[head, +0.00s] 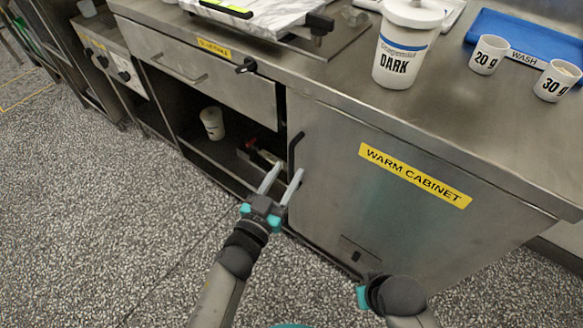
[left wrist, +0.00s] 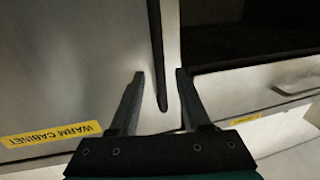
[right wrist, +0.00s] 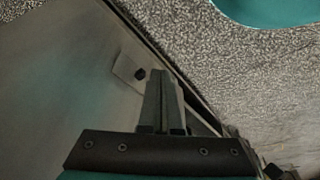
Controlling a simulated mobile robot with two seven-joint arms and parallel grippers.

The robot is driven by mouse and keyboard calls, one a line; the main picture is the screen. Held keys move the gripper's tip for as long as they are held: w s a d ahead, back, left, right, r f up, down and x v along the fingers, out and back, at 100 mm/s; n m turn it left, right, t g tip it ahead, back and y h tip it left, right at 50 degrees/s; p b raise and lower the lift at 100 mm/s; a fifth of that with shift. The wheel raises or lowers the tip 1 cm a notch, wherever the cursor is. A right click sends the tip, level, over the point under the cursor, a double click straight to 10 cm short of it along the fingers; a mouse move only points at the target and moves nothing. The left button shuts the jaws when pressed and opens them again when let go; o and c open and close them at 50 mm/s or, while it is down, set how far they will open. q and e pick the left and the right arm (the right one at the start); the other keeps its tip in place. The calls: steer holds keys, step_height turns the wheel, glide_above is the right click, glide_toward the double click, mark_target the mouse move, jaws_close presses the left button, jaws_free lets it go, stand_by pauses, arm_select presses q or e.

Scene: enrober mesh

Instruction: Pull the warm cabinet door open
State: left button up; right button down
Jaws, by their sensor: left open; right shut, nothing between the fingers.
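The warm cabinet door (head: 330,190) is a steel panel with a yellow WARM CABINET label (head: 415,175); it looks closed. Its black vertical bar handle (head: 294,150) is at the door's left edge. My left gripper (head: 288,170) is open at the handle's lower part. In the left wrist view, the handle (left wrist: 157,60) runs between the two fingertips (left wrist: 159,73), with no clear contact. My right gripper is low in front of the door; the right wrist view shows its fingers shut and empty (right wrist: 160,73), beside a small plate with a black knob (right wrist: 140,74).
Left of the door is an open shelf bay with a white tub (head: 212,123) under a drawer (head: 200,75). The counter above holds a DARK tub (head: 405,50), two small cups (head: 488,54) and a blue tray (head: 530,35). The speckled floor (head: 90,230) at left is clear.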

mark_target(290, 168)
arm_select(q)
steer(key=shift+b+x, duration=0.4)
steer(key=shift+x, duration=1.2)
arm_select(e)
steer(key=shift+w+r, duration=0.15)
steer(key=shift+r, duration=0.4)
steer(key=shift+w+r, duration=0.15)
steer(key=shift+r, duration=0.35)
arm_select(q)
steer(key=shift+c, duration=0.2)
jaws_close()
